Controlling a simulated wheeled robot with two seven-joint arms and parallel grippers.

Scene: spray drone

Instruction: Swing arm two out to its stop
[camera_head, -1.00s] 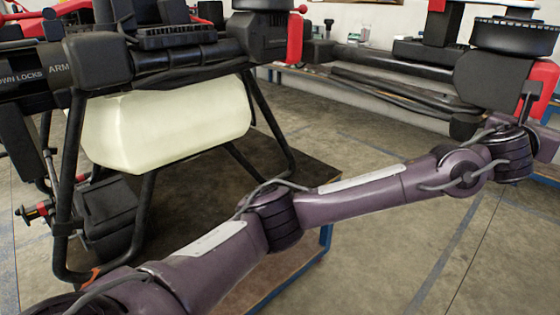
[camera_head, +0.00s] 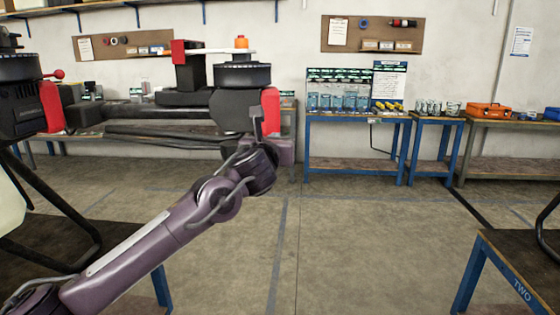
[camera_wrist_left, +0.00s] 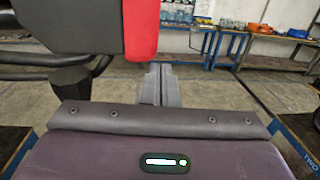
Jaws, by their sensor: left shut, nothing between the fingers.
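A dark drone arm (camera_head: 160,112) runs right from the drone's body at the left edge. It ends in a black motor pod (camera_head: 232,110) with a red block (camera_head: 271,110) and a dark round top. My left gripper (camera_head: 257,118) is at this outer end, its narrow grey fingers pointing up in front of the pod. In the left wrist view the fingers (camera_wrist_left: 160,84) are together and empty, just below the red block (camera_wrist_left: 141,30) and beside the dark pod (camera_wrist_left: 70,25). Whether they touch the pod is unclear. My right gripper is out of view.
Part of the pale tank (camera_head: 10,205) shows at the left edge. A low table (camera_head: 510,280) marked TWO stands at lower right. Workbenches (camera_head: 355,118) line the back wall. The floor (camera_head: 350,245) between the pod and the marked table is clear.

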